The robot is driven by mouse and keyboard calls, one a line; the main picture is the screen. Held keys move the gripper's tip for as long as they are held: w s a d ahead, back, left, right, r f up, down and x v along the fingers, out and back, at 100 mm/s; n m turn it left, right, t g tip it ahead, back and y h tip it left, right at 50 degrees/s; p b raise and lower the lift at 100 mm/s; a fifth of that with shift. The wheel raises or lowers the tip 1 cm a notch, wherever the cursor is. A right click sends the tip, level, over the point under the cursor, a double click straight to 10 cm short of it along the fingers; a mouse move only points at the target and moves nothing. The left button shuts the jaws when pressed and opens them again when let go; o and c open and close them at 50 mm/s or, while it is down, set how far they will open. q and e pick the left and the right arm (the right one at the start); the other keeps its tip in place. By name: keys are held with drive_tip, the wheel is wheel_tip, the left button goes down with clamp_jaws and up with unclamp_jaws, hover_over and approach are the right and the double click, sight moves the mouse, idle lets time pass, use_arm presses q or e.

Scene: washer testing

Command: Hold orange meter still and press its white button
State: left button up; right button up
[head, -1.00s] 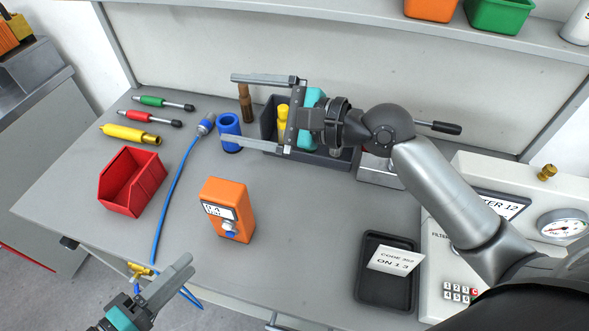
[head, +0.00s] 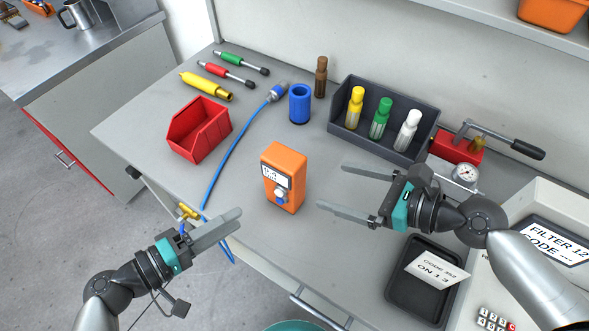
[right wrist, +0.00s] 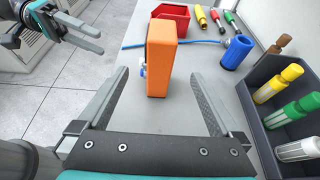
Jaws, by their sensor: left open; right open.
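The orange meter (head: 285,166) stands upright on the grey bench, its screen and white button (head: 281,195) facing the front edge. In the right wrist view the meter (right wrist: 161,58) stands ahead of the fingers, roughly between their lines, with its button side to the left. My right gripper (head: 331,188) is open and empty, to the right of the meter and apart from it, its fingers pointing left at it. My left gripper (head: 238,222) is to the left and in front of the meter, near the bench's front edge. It is open and empty, and its fingers look close together from this angle.
A blue hose (head: 238,140) runs left of the meter. A red bin (head: 199,130), blue cylinder (head: 299,104) and brown bottle (head: 320,76) stand behind. A dark tray (head: 404,145) holds yellow, green and white bottles. A black tray with a card (head: 437,268) lies right. Bench around the meter is clear.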

sight(284, 171)
drive_tip(key=x, duration=1.4)
drive_tip(key=shift+r, duration=0.15)
drive_tip(key=shift+c, duration=0.2)
clamp_jaws()
use_arm(q)
drive_tip(key=shift+c, duration=0.2)
clamp_jaws()
idle(1.2)
idle(0.4)
